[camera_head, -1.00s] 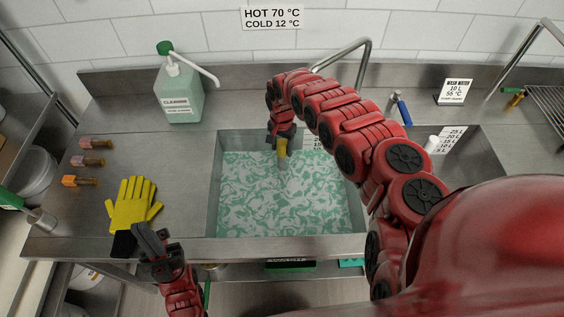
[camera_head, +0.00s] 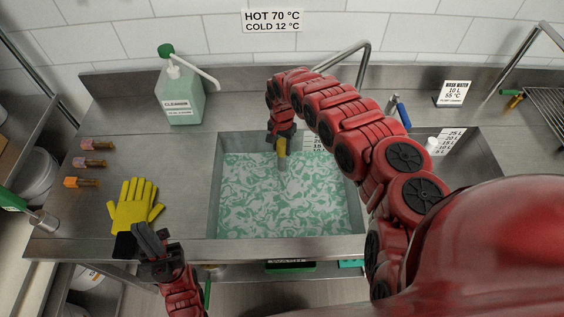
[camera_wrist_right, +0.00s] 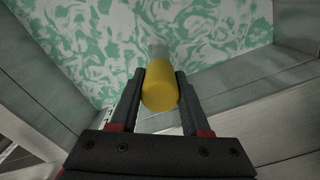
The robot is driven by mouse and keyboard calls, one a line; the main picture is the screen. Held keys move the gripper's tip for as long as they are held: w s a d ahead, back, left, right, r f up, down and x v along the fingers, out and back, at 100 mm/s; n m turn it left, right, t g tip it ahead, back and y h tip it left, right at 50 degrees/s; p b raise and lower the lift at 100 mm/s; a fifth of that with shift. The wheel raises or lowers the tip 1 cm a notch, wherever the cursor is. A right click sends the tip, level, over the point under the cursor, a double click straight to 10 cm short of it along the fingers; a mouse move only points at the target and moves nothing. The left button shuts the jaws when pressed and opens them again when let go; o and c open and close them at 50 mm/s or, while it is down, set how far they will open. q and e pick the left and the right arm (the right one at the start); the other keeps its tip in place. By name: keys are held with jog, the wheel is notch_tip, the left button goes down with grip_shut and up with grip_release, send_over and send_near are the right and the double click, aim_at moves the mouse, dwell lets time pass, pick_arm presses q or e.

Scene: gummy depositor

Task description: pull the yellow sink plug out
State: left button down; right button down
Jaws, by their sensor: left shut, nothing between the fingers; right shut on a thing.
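The yellow sink plug (camera_head: 281,147) is an upright yellow cylinder on a pale grey lower stem at the back of the left basin (camera_head: 212,200). Its lower end meets the green and white swirled water; what lies under the surface is hidden. My right gripper (camera_head: 281,138) is shut on the plug's yellow top from above. In the right wrist view the yellow plug (camera_wrist_right: 160,88) sits between the two dark fingers. My left gripper (camera_head: 146,238) is shut and empty, over the front edge of the counter beside the yellow gloves (camera_head: 134,205).
A second basin (camera_head: 465,150) with a level scale is at the right, partly behind my right arm. A wash water sign (camera_head: 453,93) stands at the back.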

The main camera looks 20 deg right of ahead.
aim_at(282, 142)
jog(key=shift+r+p, duration=1.05)
jog(key=shift+r, duration=0.5)
notch_tip(282, 142, up, 5)
jog(key=p, duration=0.3)
jog(key=shift+p, duration=0.3)
jog(key=c, duration=1)
grip_release()
grip_shut()
